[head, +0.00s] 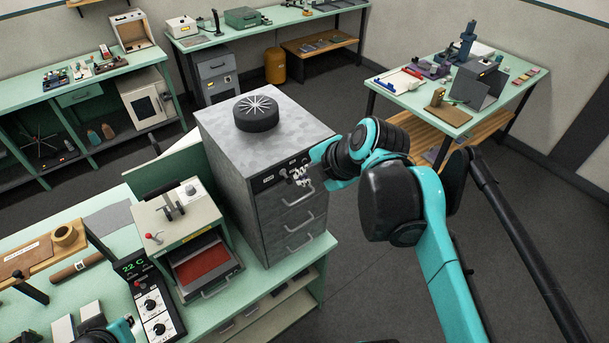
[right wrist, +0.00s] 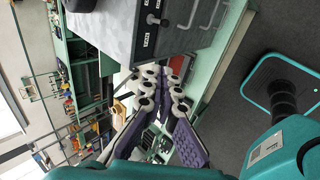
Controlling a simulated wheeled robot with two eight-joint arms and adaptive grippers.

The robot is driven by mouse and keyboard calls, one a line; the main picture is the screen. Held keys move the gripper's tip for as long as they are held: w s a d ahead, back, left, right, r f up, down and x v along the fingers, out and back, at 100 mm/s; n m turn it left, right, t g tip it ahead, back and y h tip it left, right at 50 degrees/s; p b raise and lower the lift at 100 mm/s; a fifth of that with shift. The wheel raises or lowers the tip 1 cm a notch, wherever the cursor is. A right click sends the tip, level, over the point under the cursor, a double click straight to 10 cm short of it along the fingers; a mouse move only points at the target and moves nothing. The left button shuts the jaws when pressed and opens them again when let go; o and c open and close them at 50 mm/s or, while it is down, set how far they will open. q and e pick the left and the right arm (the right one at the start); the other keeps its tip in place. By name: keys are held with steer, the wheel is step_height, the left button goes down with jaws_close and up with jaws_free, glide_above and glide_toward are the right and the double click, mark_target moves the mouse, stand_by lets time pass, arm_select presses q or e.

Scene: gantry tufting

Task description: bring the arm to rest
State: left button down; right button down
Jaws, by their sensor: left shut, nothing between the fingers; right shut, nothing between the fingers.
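My right arm (head: 400,195) reaches in from the lower right of the head view. My left gripper (head: 100,333) is at the bottom left edge of the head view, mostly cut off, beside the control box with dials. Its fingertips are hidden.
The grey cabinet (head: 258,143) has several drawers and a round black disc (head: 256,113) on top. It also fills the top of the right wrist view (right wrist: 135,28). A press-like machine (head: 185,225) and control box (head: 150,300) stand on the green bench.

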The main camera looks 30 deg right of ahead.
steer(key=shift+s, duration=0.1)
stand_by(0.3)
steer(key=s+a+f+m+b, duration=0.1)
steer(key=a+f+m+b, duration=0.2)
steer(key=f+m+b, duration=0.3)
steer(key=s+a+f+m+b, duration=0.1)
steer(key=f+m+b, duration=0.5)
steer(key=f+b, duration=0.9)
steer(key=s+a+f+m+h+b, duration=0.1)
steer(key=a+f+m+b, duration=0.3)
steer(key=f, duration=2)
steer(key=m+b, duration=0.3)
steer(key=b, duration=0.4)
steer(key=shift+s+a+f+g, duration=0.25)
steer(key=shift+a+f+g, duration=0.1)
steer(key=shift+g, duration=0.05)
